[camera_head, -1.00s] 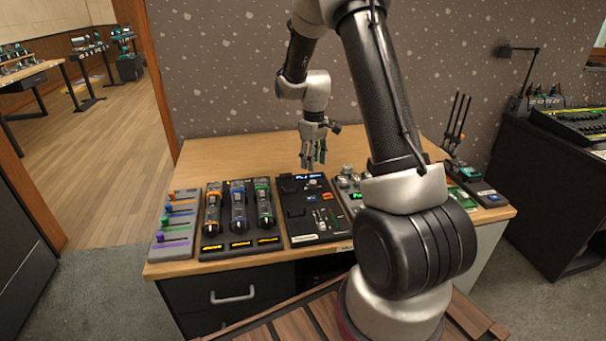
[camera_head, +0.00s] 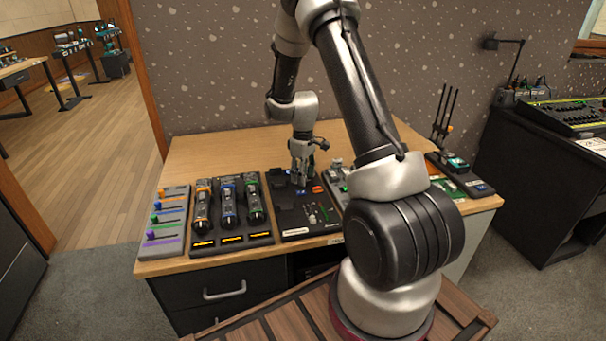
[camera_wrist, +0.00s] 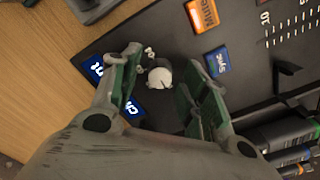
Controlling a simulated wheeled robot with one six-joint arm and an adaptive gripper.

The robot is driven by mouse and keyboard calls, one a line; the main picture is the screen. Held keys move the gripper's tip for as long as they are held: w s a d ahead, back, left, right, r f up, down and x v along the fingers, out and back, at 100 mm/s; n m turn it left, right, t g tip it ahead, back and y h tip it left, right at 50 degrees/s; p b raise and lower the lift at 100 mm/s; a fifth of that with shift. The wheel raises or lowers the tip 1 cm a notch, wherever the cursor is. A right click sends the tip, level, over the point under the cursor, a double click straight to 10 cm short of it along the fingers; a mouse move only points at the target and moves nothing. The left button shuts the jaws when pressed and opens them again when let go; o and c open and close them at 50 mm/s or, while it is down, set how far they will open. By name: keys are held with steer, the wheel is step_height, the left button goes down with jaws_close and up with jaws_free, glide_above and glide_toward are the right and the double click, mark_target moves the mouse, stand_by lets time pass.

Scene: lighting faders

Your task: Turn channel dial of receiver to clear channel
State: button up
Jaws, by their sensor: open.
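The receiver (camera_head: 291,226) is a dark panel in the middle of the desk, with small sliders and coloured labels. In the wrist view its dial (camera_wrist: 159,78), a small knob with a pale top, stands between my fingers. My gripper (camera_head: 300,182) is over the back part of the receiver, pointing down. In the wrist view my gripper (camera_wrist: 160,92) is open, one finger on each side of the dial, with gaps visible on both sides. A blue display (camera_wrist: 95,70) with white letters is partly hidden behind the left finger. The channel reading cannot be made out.
An orange label (camera_wrist: 202,15) and a blue "Sync" label (camera_wrist: 217,62) lie near the dial. Microphones in a charger (camera_head: 229,207) and a fader panel (camera_head: 165,220) stand left of the receiver. An antenna unit (camera_head: 455,165) is at right. The desk's back left is clear.

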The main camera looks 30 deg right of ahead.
jaws_close()
steer(key=shift+m, duration=0.3)
steer(key=m, duration=1.1)
stand_by(0.5)
jaws_free()
stand_by(0.3)
